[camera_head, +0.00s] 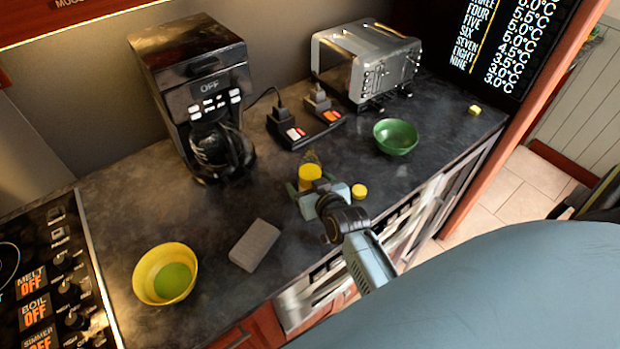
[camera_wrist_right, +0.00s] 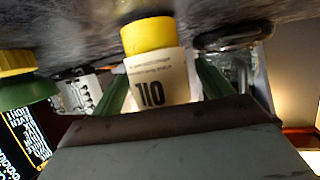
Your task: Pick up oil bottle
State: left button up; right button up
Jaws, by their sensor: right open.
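The oil bottle (camera_wrist_right: 160,83) shows in the right wrist view, with a white label reading OIL upside down and a yellow end near the counter. In the head view its yellow part (camera_head: 309,174) shows at the counter's middle, partly covered by my gripper. My right gripper (camera_head: 310,188) is open, with its green fingers on both sides of the bottle in the wrist view (camera_wrist_right: 163,88). I cannot tell whether they touch it. My left gripper is not in view.
A small yellow-topped item (camera_head: 359,191) stands close right of the gripper. A green bowl (camera_head: 397,136), a toaster (camera_head: 368,62), a coffee maker (camera_head: 195,95), a grey block (camera_head: 255,245) and a yellow bowl (camera_head: 166,273) surround it on the dark counter (camera_head: 110,215).

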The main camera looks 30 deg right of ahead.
jog(key=c, duration=1.2)
